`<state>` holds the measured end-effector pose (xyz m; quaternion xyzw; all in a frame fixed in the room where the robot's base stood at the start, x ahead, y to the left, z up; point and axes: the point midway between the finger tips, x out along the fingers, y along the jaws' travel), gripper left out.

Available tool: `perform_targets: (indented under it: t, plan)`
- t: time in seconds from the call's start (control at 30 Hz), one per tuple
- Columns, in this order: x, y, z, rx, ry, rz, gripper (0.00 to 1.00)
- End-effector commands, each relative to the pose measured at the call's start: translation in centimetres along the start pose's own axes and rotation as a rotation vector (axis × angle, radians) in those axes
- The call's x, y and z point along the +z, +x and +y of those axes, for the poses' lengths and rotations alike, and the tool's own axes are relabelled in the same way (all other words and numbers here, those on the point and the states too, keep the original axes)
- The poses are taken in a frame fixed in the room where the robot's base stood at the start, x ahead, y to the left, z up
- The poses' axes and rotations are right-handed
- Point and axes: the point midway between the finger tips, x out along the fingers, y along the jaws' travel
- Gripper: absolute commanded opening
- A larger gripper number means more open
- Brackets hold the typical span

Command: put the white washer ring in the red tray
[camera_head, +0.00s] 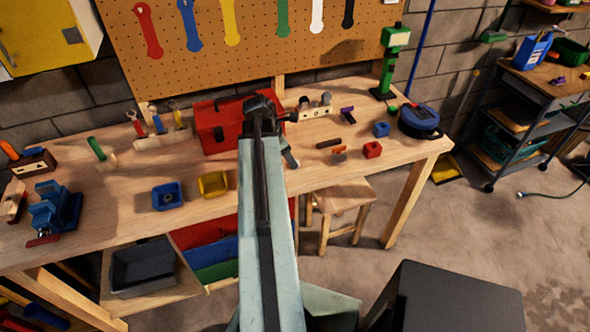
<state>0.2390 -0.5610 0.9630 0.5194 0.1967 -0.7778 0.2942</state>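My gripper (288,152) is over the middle of the workbench, mostly hidden behind my own arm. I cannot tell whether its fingers are open or shut, or whether they hold anything. I cannot make out a white washer ring anywhere. No red tray shows clearly on the bench top. A small blue tray (154,197) and a small yellow tray (203,187) stand left of my arm, and my arm covers the bench to the right of them.
A red toolbox (209,122) stands at the back of the bench (110,210). A blue vise (55,208) is at the left. A red block (372,149), a blue block (381,129) and a green stand (388,72) are at the right. A stool (343,196) is below the front edge.

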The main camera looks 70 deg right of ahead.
Motion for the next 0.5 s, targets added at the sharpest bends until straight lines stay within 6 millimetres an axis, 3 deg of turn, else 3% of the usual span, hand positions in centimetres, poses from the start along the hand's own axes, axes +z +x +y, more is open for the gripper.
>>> perform_targets:
  t: [0.03, 0.13, 0.37, 0.4, 0.5]
  plan:
    - [-0.2, 1.9, 0.3, 0.0, 0.002, 0.0, 0.56]
    - [-0.2, 3.3, 0.2, 0.0, 0.002, 0.0, 0.56]
    - [0.1, 3.2, 0.2, 0.0, 0.002, 0.0, 0.56]
    - [0.1, 3.2, 0.2, 0.0, 0.002, 0.0, 0.53]
    - [0.1, 3.2, 0.2, 0.0, 0.002, 0.0, 0.26]
